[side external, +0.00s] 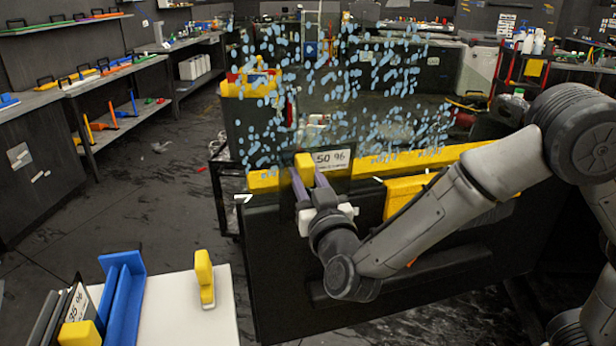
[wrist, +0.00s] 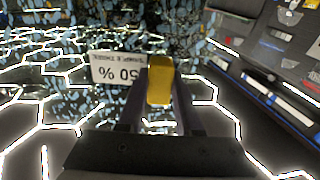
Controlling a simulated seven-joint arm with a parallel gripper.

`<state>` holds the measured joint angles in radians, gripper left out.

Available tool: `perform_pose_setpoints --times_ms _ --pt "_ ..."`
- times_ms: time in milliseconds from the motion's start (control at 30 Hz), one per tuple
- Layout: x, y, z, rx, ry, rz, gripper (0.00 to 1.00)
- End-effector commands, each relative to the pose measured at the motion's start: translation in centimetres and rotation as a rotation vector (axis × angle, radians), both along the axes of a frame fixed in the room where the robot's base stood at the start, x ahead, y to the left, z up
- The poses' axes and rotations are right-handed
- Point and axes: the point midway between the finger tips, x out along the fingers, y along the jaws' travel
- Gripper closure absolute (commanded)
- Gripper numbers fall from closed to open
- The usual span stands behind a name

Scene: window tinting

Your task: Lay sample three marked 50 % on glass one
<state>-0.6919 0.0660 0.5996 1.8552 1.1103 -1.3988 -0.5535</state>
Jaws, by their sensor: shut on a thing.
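The sample marked 50 % (side external: 332,158) is a dark sheet with a white label and a yellow grip (side external: 305,168). My gripper (side external: 308,186) is shut on that yellow grip and holds the sample upright at the lower edge of a glass. In the wrist view, my gripper (wrist: 160,100) has the yellow grip between its fingers, and the label (wrist: 118,68) reads upside down. The glass (side external: 385,75) is clear and covered in blue drops, standing above a black door panel (side external: 285,260). Whether the sample touches the glass cannot be told. No glass number is readable.
A yellow strip (side external: 410,158) runs along the door's top. At the lower left, a white table (side external: 215,310) carries a blue rack (side external: 125,295), a sample marked 35 % (side external: 78,305) and an upright yellow tool (side external: 205,278). Shelves (side external: 95,75) line the left wall.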

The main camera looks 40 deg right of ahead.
Motion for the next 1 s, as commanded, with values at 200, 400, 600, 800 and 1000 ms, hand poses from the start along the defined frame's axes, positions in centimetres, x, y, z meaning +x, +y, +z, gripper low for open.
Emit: perform_pose_setpoints --times_ms 200,400,600,800,1000 --pt "1.8 -0.9 0.4 0.001 -0.001 -0.004 1.00" --pt "3.8 -1.7 0.8 0.000 -0.002 -0.003 1.00" --pt "5.4 -2.4 1.1 0.000 -0.001 -0.002 1.00" --pt "6.4 -2.8 1.3 0.001 -0.001 -0.002 1.00" --pt "6.6 -2.8 1.3 0.000 -0.001 0.000 1.00"
